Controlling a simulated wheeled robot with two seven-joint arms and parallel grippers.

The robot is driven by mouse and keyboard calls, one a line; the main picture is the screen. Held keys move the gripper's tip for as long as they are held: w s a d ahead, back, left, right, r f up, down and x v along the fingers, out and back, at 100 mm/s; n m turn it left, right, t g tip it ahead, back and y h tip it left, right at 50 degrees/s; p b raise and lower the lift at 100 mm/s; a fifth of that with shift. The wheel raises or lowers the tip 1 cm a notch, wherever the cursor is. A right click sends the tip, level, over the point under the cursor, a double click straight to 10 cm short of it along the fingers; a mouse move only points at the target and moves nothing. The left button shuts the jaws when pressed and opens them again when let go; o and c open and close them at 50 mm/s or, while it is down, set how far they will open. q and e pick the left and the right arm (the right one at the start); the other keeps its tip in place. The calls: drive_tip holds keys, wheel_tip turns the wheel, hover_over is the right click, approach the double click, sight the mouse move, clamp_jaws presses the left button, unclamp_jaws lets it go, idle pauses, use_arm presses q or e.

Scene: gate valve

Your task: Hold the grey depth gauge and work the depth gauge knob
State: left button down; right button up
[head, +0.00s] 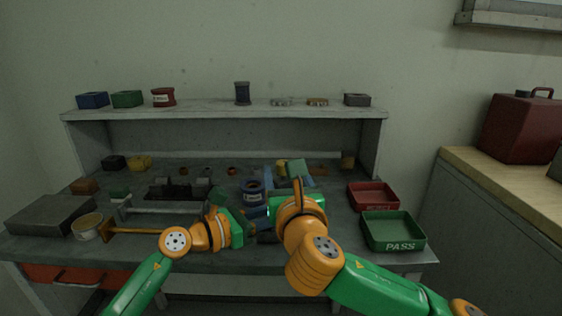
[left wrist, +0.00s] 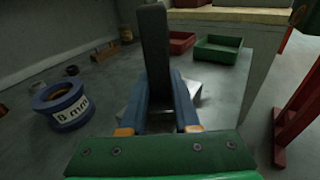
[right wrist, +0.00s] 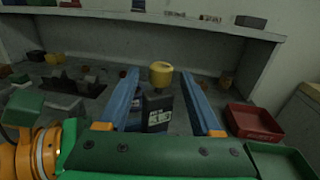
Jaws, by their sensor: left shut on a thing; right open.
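The grey depth gauge (left wrist: 154,55) shows in the left wrist view as a dark upright bar between the blue fingers of my left gripper (left wrist: 158,122), which is shut on it. In the right wrist view the gauge (right wrist: 157,112) is a dark block with a pale label. A yellow round knob (right wrist: 161,73) shows just beyond its top; whether they join is unclear. My right gripper (right wrist: 165,105) is open, with its fingers apart on either side of the gauge in that view. Contact is not visible. In the head view my arms hide most of the gauge.
A blue 8 mm ring (head: 252,187) stands on the bench behind my left gripper. A red tray (head: 373,196) and a green PASS tray (head: 394,231) are at the right. A shelf (head: 220,112) with several small items spans the back.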

sight(281, 161)
drive_tip(key=w, duration=0.5)
drive_tip(key=shift+w+a, duration=0.25)
drive_tip(key=shift+a, duration=0.15)
clamp_jaws()
